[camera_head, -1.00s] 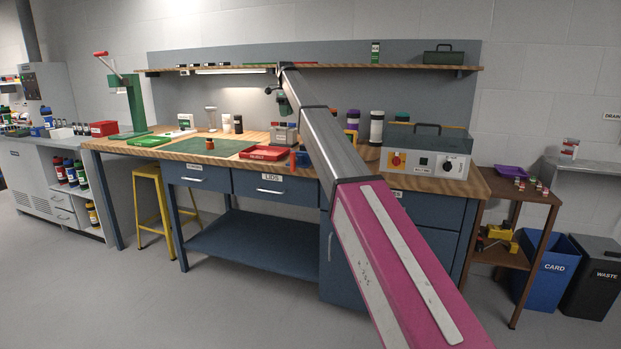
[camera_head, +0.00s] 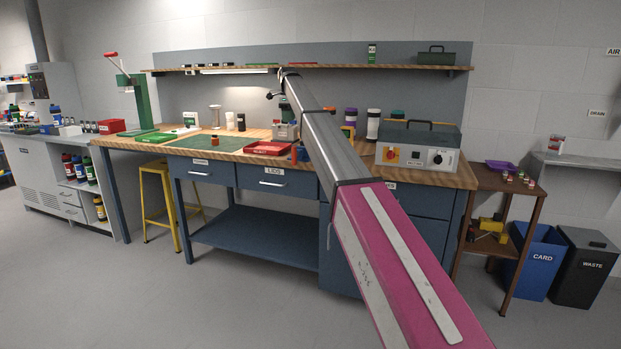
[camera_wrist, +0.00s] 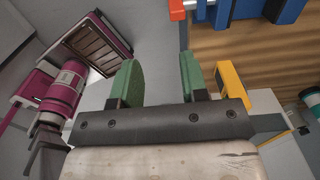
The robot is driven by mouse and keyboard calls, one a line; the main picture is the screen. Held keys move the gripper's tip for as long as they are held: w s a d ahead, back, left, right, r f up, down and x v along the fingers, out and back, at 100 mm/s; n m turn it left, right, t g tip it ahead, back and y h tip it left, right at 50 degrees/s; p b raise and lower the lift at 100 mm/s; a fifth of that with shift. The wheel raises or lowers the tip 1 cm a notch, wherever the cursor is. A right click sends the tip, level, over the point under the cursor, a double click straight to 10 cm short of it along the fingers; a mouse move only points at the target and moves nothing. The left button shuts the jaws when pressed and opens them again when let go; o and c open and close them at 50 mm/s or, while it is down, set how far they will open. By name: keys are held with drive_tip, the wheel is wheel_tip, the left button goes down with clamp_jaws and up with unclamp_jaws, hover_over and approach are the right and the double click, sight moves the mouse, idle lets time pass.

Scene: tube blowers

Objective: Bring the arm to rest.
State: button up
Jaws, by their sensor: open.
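My arm stretches forward from the lower right of the head view, over the right part of the workbench (camera_head: 300,231). In the wrist view my gripper (camera_wrist: 158,80) shows two green fingers set wide apart with nothing between them. In the head view its end (camera_head: 281,90) is small and dark, in front of the back panel below the shelf, and its fingers are hard to make out there. The wrist view also shows magenta parts of my own body at left and the wooden bench top (camera_wrist: 235,55) at right.
On the bench are a red tray (camera_head: 268,148), a grey machine (camera_head: 417,147) and several containers partly behind my arm. A green press (camera_head: 143,100) stands at the left end. A brown side table (camera_head: 498,182), a blue card bin (camera_head: 540,262) and a waste bin (camera_head: 588,265) stand right. The floor in front is clear.

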drive_tip(key=s+d+f+n, duration=0.3)
drive_tip(key=s+d+f, duration=0.3)
drive_tip(key=f, duration=0.5)
drive_tip(key=s+d+f+n, duration=0.3)
drive_tip(key=s+d+f, duration=0.2)
drive_tip(key=s+f, duration=0.45)
drive_tip(key=s+d+f+n, duration=0.4)
drive_tip(key=s+d+f, duration=0.1)
drive_tip(key=f, duration=0.8)
drive_tip(key=s+d+f+n, duration=0.4)
drive_tip(key=s+f, duration=0.2)
drive_tip(key=s, duration=0.5)
drive_tip(key=s+d+f+n, duration=0.3)
drive_tip(key=s+f, duration=0.4)
drive_tip(key=s, duration=0.4)
drive_tip(key=s+d+f+n, duration=0.4)
drive_tip(key=s+d+f, duration=0.1)
drive_tip(key=s, duration=0.7)
drive_tip(key=shift+d+f+n, duration=0.3)
drive_tip(key=shift+f, duration=0.55)
